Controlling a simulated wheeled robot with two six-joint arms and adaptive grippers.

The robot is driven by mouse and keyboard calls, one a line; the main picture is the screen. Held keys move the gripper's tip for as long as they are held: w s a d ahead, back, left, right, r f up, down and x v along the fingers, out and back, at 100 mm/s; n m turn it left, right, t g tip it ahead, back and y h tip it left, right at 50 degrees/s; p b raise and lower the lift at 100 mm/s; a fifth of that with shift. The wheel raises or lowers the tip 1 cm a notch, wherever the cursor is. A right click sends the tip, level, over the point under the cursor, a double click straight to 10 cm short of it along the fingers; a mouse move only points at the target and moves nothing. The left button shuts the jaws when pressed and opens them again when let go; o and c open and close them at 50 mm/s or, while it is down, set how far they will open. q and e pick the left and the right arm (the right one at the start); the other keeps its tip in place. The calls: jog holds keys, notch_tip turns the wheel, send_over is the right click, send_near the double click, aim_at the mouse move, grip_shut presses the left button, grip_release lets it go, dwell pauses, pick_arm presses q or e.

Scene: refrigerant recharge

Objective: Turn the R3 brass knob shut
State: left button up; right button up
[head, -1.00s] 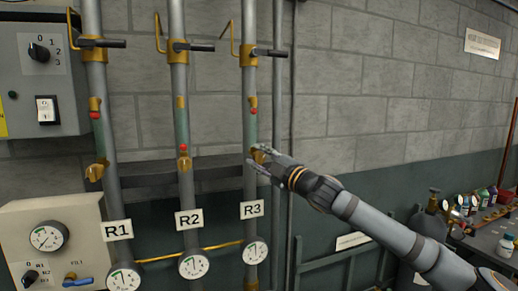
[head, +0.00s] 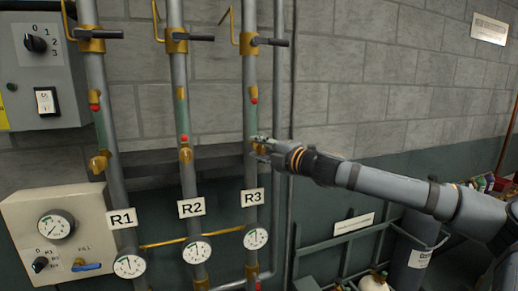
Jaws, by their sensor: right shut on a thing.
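The R3 pipe stands upright on the wall with its label R3 (head: 252,196) low on it. The R3 brass knob (head: 254,140) is on this pipe above the label, mostly hidden by my right gripper. My right gripper (head: 259,146) reaches in from the right and is shut on the knob. A red marker (head: 254,101) shows on the pipe above the knob. My left gripper is not in view.
Pipes R1 (head: 110,150) and R2 (head: 183,110) run parallel on the left, with brass knobs and gauges. A grey switch box (head: 60,85) and a beige gauge panel (head: 90,205) are at the left. A grey cylinder (head: 408,265) stands lower right.

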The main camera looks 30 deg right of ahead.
dwell(0.3)
jog(key=o, duration=1.1)
jog(key=shift+o, duration=0.2)
